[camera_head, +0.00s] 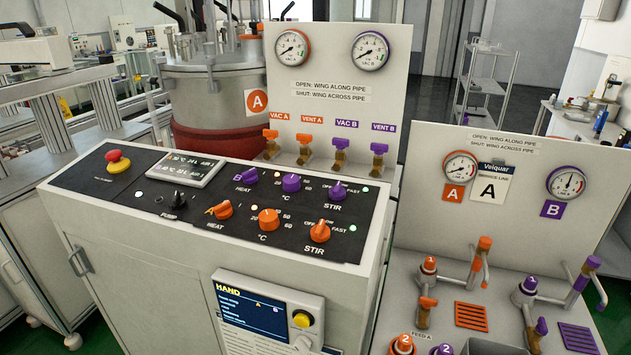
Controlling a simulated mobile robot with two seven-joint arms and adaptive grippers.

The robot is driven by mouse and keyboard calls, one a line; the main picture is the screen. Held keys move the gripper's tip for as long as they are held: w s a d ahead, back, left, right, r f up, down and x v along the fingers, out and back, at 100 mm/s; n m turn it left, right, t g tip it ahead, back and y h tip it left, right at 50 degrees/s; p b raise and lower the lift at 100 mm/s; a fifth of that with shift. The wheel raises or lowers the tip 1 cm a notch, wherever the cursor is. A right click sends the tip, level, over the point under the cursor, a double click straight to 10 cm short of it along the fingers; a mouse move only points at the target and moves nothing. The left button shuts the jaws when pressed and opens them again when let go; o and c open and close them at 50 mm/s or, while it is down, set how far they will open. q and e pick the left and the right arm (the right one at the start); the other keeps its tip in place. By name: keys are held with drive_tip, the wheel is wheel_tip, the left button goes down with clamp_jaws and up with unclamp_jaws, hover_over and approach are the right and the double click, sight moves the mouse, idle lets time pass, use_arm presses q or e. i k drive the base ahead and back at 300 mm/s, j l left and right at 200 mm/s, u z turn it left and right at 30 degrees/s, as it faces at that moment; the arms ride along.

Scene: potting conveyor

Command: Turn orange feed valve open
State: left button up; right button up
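The orange feed valve (428,302) is at the lower right of the head view, on the front of the right-hand bench. Its small orange wing handle sits above a label (421,336) that reads FEED A. I cannot tell clearly whether the wing lies along or across its pipe. A purple valve (541,326) stands to its right. A sign (504,141) on the panel behind says open is wing along pipe and shut is wing across pipe. Neither of my grippers is in view.
A control console (250,205) with orange and purple knobs fills the middle left. Orange-topped fittings (429,265) and a pipe with an orange section (483,246) stand close behind the feed valve. An orange grate (471,317) lies to its right. A screen (252,308) is on the console front.

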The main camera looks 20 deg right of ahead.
sight(427, 302)
drive_tip(key=z, duration=1.45)
